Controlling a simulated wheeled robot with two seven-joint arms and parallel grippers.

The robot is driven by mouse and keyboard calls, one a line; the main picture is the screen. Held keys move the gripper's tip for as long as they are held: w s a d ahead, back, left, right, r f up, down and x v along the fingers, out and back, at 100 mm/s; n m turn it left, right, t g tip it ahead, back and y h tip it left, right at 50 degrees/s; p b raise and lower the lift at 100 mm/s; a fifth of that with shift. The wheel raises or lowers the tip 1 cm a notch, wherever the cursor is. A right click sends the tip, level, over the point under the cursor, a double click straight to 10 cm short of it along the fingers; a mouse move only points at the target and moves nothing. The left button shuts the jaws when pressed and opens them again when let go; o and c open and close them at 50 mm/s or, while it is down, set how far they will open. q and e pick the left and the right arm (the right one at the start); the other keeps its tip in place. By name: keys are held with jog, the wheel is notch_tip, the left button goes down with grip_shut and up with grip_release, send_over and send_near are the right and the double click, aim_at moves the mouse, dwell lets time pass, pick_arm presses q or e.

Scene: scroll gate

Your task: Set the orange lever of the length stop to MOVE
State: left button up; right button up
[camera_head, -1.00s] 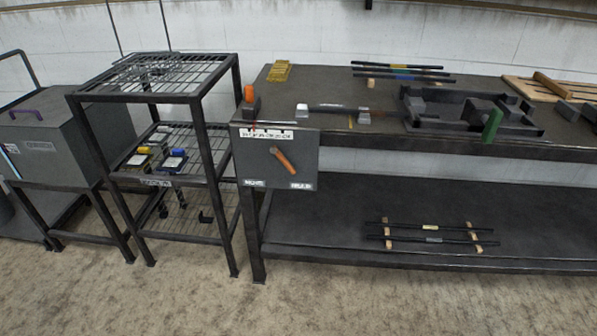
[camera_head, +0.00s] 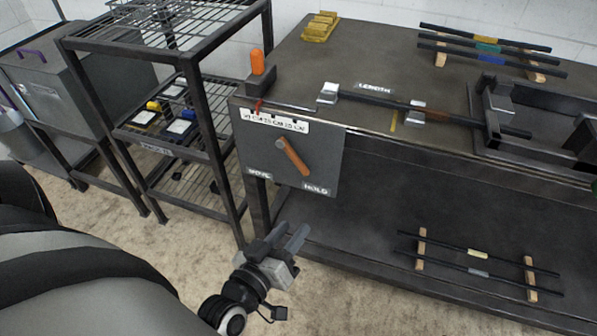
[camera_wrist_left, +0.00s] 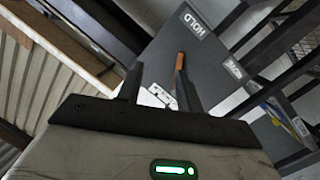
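The orange lever (camera_head: 293,157) is mounted on the grey front plate (camera_head: 325,160) of the length stop. It slants down and right from its pivot, its free end towards the HOLD label (camera_head: 316,189). The MOVE label (camera_head: 259,173) is at the plate's lower left. My left gripper (camera_head: 297,231) is open and empty, below and apart from the plate. In the left wrist view its fingers (camera_wrist_left: 157,88) stand apart, with the lever (camera_wrist_left: 180,62) showing beyond them, near the right finger's tip. The HOLD label (camera_wrist_left: 193,23) and MOVE label (camera_wrist_left: 233,68) show there too. My right gripper is out of view.
The bench top (camera_head: 370,52) above the plate carries an orange-topped stop block (camera_head: 258,68), a dark rod in holders and several bars. A wire rack (camera_head: 190,100) stands close left of the plate. A lower shelf (camera_head: 390,215) extends right. Floor in front is free.

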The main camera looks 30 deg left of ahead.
aim_at(298, 166)
pick_arm(q)
jog(key=a+n+y, duration=0.4)
jog(key=a, duration=0.1)
jog(key=shift+t+h, duration=0.3)
jog(key=shift+t, duration=0.2)
jog(key=x, duration=1.5)
jog(key=shift+f, duration=0.15)
grip_shut()
